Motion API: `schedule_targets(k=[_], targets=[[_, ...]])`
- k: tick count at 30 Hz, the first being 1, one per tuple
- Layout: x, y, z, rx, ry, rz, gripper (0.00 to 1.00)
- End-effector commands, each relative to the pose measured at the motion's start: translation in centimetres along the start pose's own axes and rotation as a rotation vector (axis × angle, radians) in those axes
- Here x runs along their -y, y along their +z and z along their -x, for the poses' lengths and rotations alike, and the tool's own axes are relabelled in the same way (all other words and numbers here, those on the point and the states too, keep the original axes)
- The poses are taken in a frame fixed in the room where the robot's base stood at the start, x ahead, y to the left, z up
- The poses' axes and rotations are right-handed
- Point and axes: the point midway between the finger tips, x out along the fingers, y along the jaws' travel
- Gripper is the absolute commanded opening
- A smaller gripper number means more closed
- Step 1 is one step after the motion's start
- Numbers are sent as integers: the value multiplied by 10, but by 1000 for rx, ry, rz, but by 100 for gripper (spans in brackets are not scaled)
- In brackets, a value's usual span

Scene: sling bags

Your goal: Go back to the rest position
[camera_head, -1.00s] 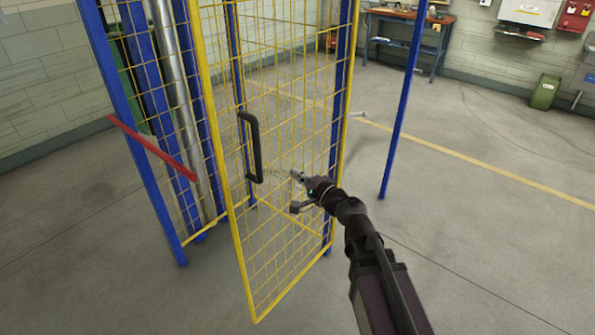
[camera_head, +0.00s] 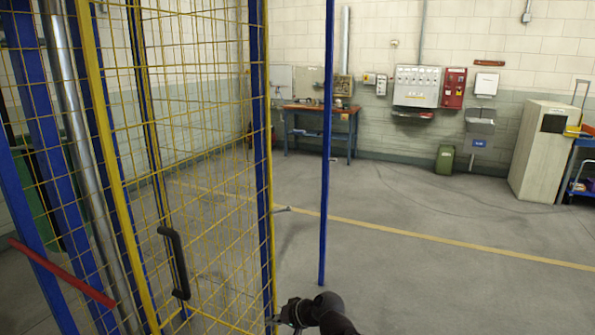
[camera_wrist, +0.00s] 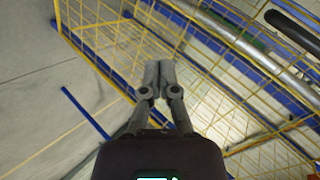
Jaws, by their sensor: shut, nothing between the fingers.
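My gripper (camera_wrist: 158,75) is shut and empty in the wrist view, its two fingers together in front of the yellow mesh. In the head view my gripper (camera_head: 273,320) shows at the bottom edge, just right of the door's lower part; its fingertips are small there. The yellow mesh door (camera_head: 205,190) stands at the left with a black handle (camera_head: 174,262). The handle also shows at the upper right of the wrist view (camera_wrist: 292,28), apart from my fingers.
A blue post (camera_head: 326,150) stands right of the door. A red bar (camera_head: 62,272) sticks out at the left. A workbench (camera_head: 320,118), a green bin (camera_head: 444,160) and a beige cabinet (camera_head: 543,150) stand along the back wall. The floor to the right is clear.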

Motion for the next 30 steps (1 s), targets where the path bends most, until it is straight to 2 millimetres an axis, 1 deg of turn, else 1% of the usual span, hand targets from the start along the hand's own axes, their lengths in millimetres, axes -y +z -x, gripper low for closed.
schedule_targets(k=[1, 3, 8, 12, 15, 18, 22, 25, 30], targets=[[-15, 2, 8, 23, 58, 16, 0], [-38, 6, 19, 63, 145, 38, 0], [-89, 16, 50, 156, 349, 66, 0], [-131, 26, 85, 241, 531, 66, 0], [-156, 32, 111, 295, 646, 54, 0], [-174, 37, 132, 338, 739, 38, 0], [-188, 42, 151, 372, 814, 22, 0], [-192, 43, 157, 384, 839, 15, 0], [-193, 44, 158, 386, 843, 15, 0]])
